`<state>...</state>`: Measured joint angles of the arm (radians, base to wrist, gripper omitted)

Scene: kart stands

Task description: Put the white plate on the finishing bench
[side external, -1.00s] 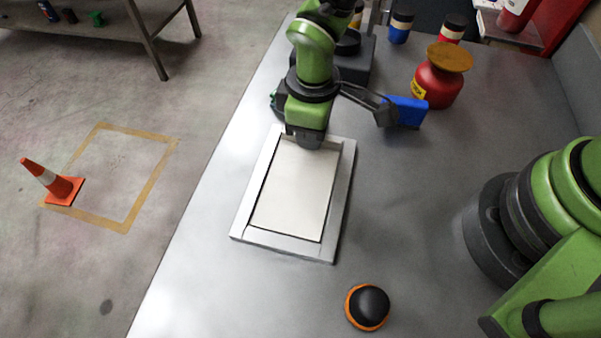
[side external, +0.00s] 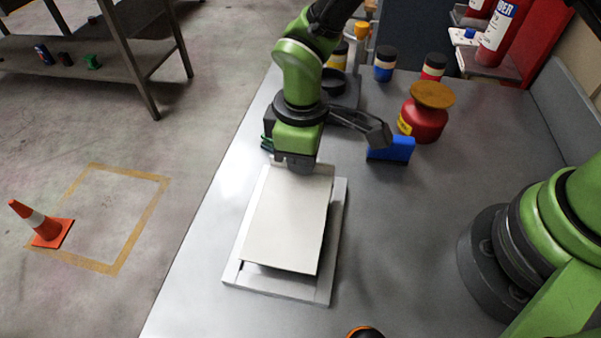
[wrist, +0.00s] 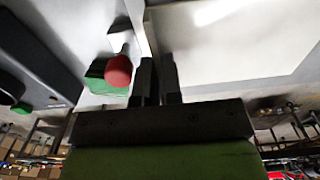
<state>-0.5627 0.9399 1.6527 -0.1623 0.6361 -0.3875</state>
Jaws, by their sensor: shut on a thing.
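The white plate (side external: 288,218) is a flat, pale rectangle. My gripper (side external: 297,163) is shut on its far edge, and the plate is raised and tilted above a light grey frame (side external: 275,287). A dark gap shows between the plate's near edge and the frame. In the wrist view the plate (wrist: 235,45) spreads out to the right of my two dark gripper fingers (wrist: 157,82). Nothing marks which surface is the finishing bench; the plate is over a grey worktop (side external: 420,200).
A red pot (side external: 424,124) with a tan top and a blue block (side external: 391,149) stand right of my gripper. Several jars are behind. A black-and-orange button (side external: 365,332) is at the front. A metal table (side external: 100,45) and a traffic cone (side external: 40,224) stand on the floor at left.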

